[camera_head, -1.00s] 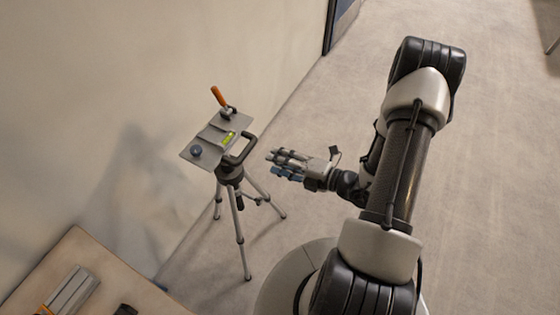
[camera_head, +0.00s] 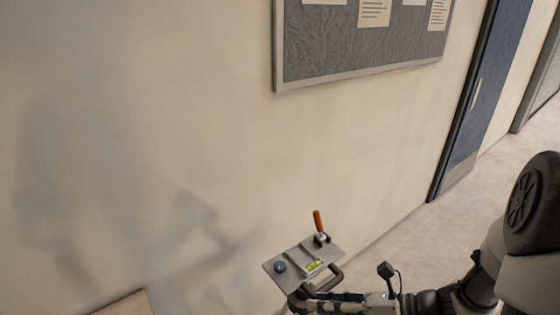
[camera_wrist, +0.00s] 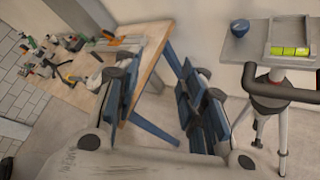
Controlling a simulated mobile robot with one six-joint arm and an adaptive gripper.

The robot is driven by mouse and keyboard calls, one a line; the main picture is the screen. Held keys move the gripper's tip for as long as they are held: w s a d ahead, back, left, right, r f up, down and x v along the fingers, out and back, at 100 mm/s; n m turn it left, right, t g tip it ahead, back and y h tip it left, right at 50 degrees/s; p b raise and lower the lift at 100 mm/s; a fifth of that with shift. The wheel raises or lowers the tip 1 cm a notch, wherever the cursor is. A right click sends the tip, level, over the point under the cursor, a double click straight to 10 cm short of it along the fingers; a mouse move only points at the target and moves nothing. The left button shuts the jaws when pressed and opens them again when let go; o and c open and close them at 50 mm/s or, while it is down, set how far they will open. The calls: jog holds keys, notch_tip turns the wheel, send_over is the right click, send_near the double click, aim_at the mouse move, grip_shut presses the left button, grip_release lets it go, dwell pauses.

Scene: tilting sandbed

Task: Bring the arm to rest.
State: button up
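My gripper (camera_head: 325,301) shows at the bottom edge of the head view, just below a grey tilting plate. In the wrist view my gripper (camera_wrist: 160,92) has its blue-padded fingers spread apart, with only table leg and floor showing between them. The grey plate (camera_head: 290,258) carries an orange-handled lever (camera_head: 318,222), a dark blue knob (camera_head: 280,267) and a yellow-green level vial (camera_head: 314,265). In the wrist view the plate (camera_wrist: 245,50) and its black handle (camera_wrist: 285,90) are right of my fingers. Whether anything touches them is unclear.
A tripod (camera_wrist: 283,130) bears the plate. A wooden workbench (camera_wrist: 150,55) with blue legs and several tools stands at the left in the wrist view. A notice board (camera_head: 365,45) hangs on the wall. A blue door (camera_head: 470,105) and open floor (camera_head: 420,230) are at the right.

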jog(key=s+a+r+n+g+h+b, duration=0.1)
jog(key=s+r+n+g+h, duration=0.15)
jog(key=s+n, duration=0.45)
jog(key=s+a+r+n+g+h, duration=0.1)
jog(key=s+r+n+g+h, duration=0.2)
jog(key=n, duration=0.7)
jog(key=s+d+r+n+t+h, duration=0.1)
jog(key=d+r+n+t+h, duration=0.2)
jog(key=n, duration=0.3)
jog(key=s+d+r+n+t+h+b, duration=0.1)
jog(key=s+d+r+n+t+h, duration=0.1)
jog(key=n, duration=0.4)
jog(key=shift+s+d+r+n+t+h, duration=0.15)
jog(key=shift+d+r+n+t+h, duration=0.35)
jog(key=shift+h, duration=0.75)
jog(key=shift+o, duration=0.2)
jog(key=shift+d+f, duration=0.1)
